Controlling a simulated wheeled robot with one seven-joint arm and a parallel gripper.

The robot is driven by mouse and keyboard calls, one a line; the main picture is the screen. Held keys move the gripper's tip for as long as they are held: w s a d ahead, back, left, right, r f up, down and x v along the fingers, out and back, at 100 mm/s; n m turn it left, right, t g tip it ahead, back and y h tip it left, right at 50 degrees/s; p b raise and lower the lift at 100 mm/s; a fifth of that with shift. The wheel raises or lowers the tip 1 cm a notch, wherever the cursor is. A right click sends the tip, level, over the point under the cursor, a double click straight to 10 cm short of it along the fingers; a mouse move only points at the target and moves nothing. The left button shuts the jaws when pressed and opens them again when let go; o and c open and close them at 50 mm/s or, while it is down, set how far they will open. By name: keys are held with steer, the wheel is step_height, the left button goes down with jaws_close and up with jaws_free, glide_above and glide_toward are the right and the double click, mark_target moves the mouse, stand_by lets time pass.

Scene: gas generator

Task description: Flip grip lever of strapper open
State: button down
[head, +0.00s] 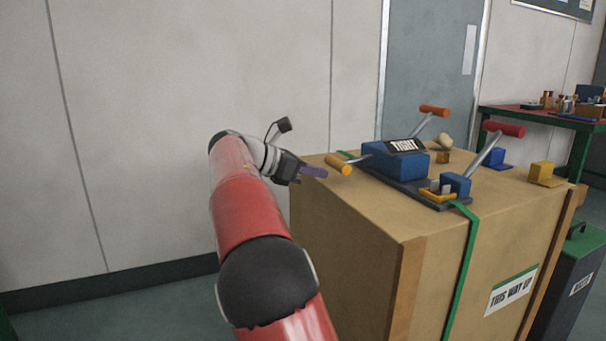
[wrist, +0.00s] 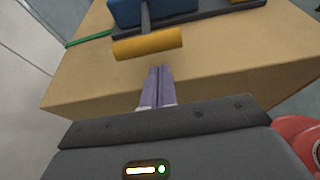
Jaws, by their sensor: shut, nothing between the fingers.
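The strapper (head: 402,164) is a blue tool marked "TIGHT" on a dark base on top of the crate. A lever with a yellow grip (head: 339,165) sticks out from its left end toward my gripper. Two other levers rise from it, one with an orange grip (head: 434,111) and one with a red grip (head: 504,129). My gripper (head: 314,171) has its purple fingers together and empty, just left of the yellow grip. In the wrist view the fingertips (wrist: 160,70) are just short of the yellow grip (wrist: 147,45), with a small gap in the picture.
The large crate (head: 350,215) has a green strap (head: 461,270) over it. A yellow block (head: 541,172) and a blue block (head: 500,158) sit on its right. A dark green bin (head: 572,285) stands at its right side. A cluttered table (head: 540,115) stands behind.

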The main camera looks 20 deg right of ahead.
mark_target(331, 184)
steer(key=shift+b+x, duration=0.35)
steer(key=shift+x, duration=1.8)
steer(key=shift+r, duration=0.15)
